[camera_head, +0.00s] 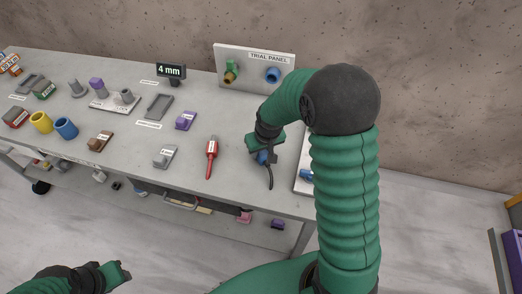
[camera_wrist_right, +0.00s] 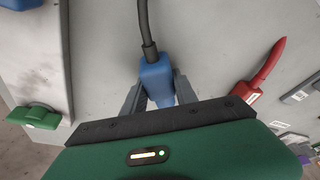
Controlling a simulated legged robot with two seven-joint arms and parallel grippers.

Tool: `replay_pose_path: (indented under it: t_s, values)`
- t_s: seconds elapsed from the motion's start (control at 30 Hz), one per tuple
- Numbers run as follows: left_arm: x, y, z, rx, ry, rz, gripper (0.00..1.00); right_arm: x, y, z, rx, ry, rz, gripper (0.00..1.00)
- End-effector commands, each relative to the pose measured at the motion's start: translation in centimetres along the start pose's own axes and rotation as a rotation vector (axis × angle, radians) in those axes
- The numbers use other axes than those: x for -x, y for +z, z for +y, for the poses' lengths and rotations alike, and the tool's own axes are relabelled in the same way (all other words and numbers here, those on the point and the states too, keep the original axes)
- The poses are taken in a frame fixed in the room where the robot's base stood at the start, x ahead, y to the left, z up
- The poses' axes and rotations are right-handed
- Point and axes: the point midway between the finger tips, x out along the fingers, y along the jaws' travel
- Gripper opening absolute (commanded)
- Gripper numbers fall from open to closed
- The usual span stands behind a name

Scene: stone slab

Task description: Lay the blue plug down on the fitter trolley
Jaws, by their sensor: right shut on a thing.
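The blue plug (camera_head: 262,157) with its dark cable is in my right gripper (camera_head: 259,148), over the right part of the grey trolley top (camera_head: 235,190). In the right wrist view the blue plug (camera_wrist_right: 156,78) sits between the two grey fingers, and my right gripper (camera_wrist_right: 158,100) is shut on it. The cable runs away from the fingers. I cannot tell whether the plug touches the top. My left gripper (camera_head: 118,272) is at the bottom left, in front of the trolley, and its jaws are too small to read.
A red-handled tool (camera_head: 211,157) lies left of the plug. The trial panel (camera_head: 252,66) stands at the back. A white board (camera_head: 301,160) is right of the plug, partly hidden by my arm. Blocks and cups crowd the left; bare top lies between the red tool and the plug.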

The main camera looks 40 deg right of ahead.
Motion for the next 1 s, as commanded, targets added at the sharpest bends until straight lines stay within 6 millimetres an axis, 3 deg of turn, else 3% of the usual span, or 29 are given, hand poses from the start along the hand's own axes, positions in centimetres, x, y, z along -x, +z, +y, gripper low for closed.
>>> replay_pose_path:
  t_s: [0.23,0.27,0.43,0.77,0.87,1.0]
  values:
    - [-0.3,0.1,0.0,0.000,0.000,0.000,0.36,-0.6,0.2,0.0,0.000,0.000,0.000,0.00]
    - [-0.3,0.1,0.0,0.000,0.000,0.000,0.36,-0.5,0.1,0.0,0.000,0.000,0.001,0.37]
    - [-0.3,0.1,0.0,0.000,0.000,0.000,0.36,-0.5,0.1,0.0,0.000,0.000,0.000,0.59]
    - [-0.2,0.1,0.0,0.000,0.000,0.000,0.36,-0.3,0.1,0.0,0.000,0.000,0.000,0.60]
    - [-0.1,0.0,0.0,0.000,0.000,0.000,0.36,0.9,0.0,0.0,0.000,0.000,0.002,0.60]
    - [0.2,-0.1,0.0,0.000,0.000,0.000,0.36,4.4,-0.1,0.0,0.000,0.001,0.006,0.60]
